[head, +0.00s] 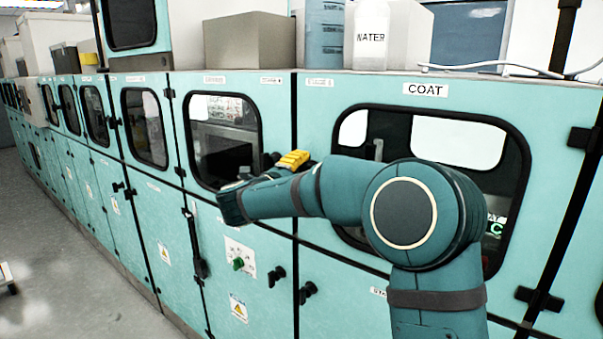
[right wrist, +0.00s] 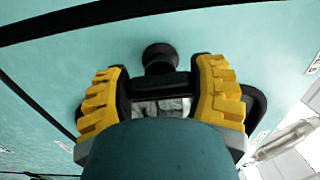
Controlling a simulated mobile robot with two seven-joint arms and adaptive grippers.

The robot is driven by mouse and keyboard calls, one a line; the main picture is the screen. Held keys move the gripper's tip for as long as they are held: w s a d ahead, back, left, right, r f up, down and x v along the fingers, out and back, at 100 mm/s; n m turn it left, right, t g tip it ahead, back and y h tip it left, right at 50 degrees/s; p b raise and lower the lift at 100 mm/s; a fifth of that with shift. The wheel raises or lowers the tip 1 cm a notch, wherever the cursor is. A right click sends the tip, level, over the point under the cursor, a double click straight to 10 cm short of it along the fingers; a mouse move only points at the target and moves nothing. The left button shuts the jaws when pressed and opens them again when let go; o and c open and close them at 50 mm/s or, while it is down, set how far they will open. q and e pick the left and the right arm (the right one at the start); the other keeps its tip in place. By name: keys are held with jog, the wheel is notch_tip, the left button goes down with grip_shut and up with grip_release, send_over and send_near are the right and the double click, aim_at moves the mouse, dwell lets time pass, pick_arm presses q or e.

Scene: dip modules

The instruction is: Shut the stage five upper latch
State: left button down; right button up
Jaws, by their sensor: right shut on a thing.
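The upper latch shows in the right wrist view as a black round knob (right wrist: 160,58) with a dark bar below it, on a teal panel. My right gripper (right wrist: 160,84) is shut on this latch, with a yellow-padded finger on each side of it. In the head view my right gripper (head: 293,160) is at the windowed upper door (head: 222,138), near that door's right edge. My arm and gripper hide most of the latch there, so its exact angle is unclear. The small stage labels are hard to read. My left gripper is not in view.
Black lower latches (head: 277,275) sit below, beside a panel with a green knob (head: 238,264). The door labelled COAT (head: 426,89) is at the right, partly behind my arm. Boxes (head: 249,40) and a WATER container (head: 370,37) stand on top. Floor (head: 60,250) is open at left.

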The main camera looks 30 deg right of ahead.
jog(key=o, duration=1.2)
jog(key=v, duration=1.2)
